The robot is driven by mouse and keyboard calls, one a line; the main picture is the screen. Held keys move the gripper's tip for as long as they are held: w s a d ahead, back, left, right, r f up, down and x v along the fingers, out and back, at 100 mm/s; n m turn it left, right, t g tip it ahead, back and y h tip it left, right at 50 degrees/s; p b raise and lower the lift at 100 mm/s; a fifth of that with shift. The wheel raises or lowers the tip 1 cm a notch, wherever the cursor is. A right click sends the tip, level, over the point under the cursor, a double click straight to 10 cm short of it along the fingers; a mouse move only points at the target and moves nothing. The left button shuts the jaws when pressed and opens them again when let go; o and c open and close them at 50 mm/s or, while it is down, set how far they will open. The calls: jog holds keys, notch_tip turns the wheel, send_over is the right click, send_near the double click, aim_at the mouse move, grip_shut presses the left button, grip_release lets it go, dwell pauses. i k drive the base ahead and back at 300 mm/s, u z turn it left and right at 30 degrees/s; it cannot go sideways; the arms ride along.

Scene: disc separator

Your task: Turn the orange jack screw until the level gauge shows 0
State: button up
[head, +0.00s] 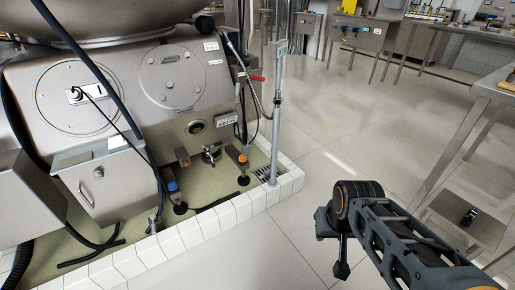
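The stainless separator machine (130,85) stands at the left on feet in a white-tiled basin. An orange jack screw (243,158) shows at its right front corner, above a dark round foot (243,180). A second small orange part (182,152) sits further left under the machine body. A small round dial (195,127) on the front may be the level gauge; its reading is too small to make out. My gripper (341,269) hangs from my dark arm at the lower right, apart from the machine over the floor. Its fingers are too small and dark to show their opening.
The raised white tile curb (225,215) edges the basin. A vertical pipe (277,110) stands at its right corner, by a floor drain. A blue-topped foot (173,187) and hoses lie nearby. Steel tables (495,85) stand at the right; the middle floor is clear.

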aim_at(242, 159)
jog(key=u, duration=0.1)
jog(key=i, duration=0.8)
jog(key=u, duration=1.2)
jog(key=i, duration=0.55)
jog(key=u, duration=0.55)
